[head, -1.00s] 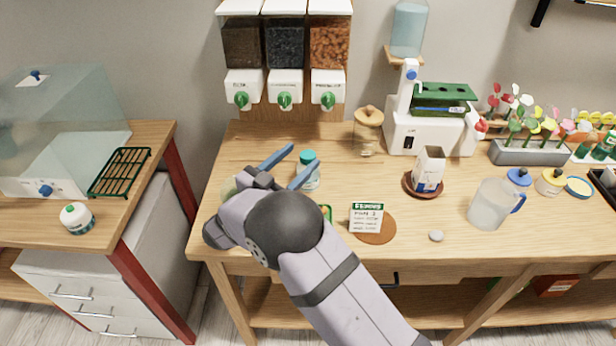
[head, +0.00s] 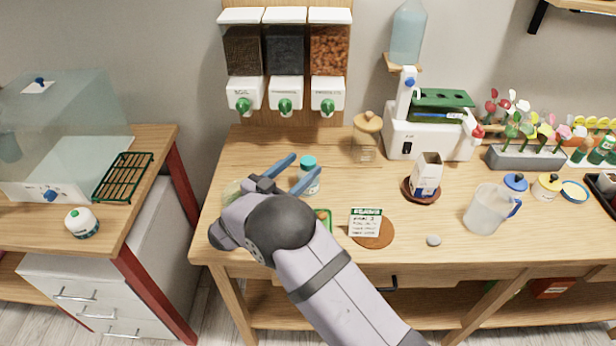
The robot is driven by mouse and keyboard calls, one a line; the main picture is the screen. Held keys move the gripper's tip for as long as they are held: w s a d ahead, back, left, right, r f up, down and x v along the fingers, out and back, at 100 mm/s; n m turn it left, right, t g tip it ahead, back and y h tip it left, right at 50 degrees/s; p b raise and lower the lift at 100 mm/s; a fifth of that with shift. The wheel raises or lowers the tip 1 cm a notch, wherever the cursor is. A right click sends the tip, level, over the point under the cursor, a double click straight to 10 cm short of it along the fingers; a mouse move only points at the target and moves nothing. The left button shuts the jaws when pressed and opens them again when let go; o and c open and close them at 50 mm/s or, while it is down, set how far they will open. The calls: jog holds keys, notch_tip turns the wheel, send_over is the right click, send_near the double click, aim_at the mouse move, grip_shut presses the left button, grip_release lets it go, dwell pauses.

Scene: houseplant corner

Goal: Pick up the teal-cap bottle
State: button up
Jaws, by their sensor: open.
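The teal-cap bottle (head: 309,175) stands upright on the wooden table, a small clear bottle with a teal lid. My gripper (head: 297,168) is open, with its two blue fingers pointing up and right toward the bottle. One finger lies left of the bottle and the other overlaps its lower left side in the picture. I cannot tell whether a finger touches it. My arm covers the table in front of the bottle.
A seed packet card (head: 365,222) stands on a brown round mat, right of my arm. A lidded jar (head: 367,137) is behind right. A carton (head: 427,175) stands on a dark saucer. Dispensers (head: 285,62) hang behind. Something green is partly hidden by my arm.

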jog(key=shift+p+x, duration=0.55)
jog(key=shift+x, duration=1.25)
grip_shut()
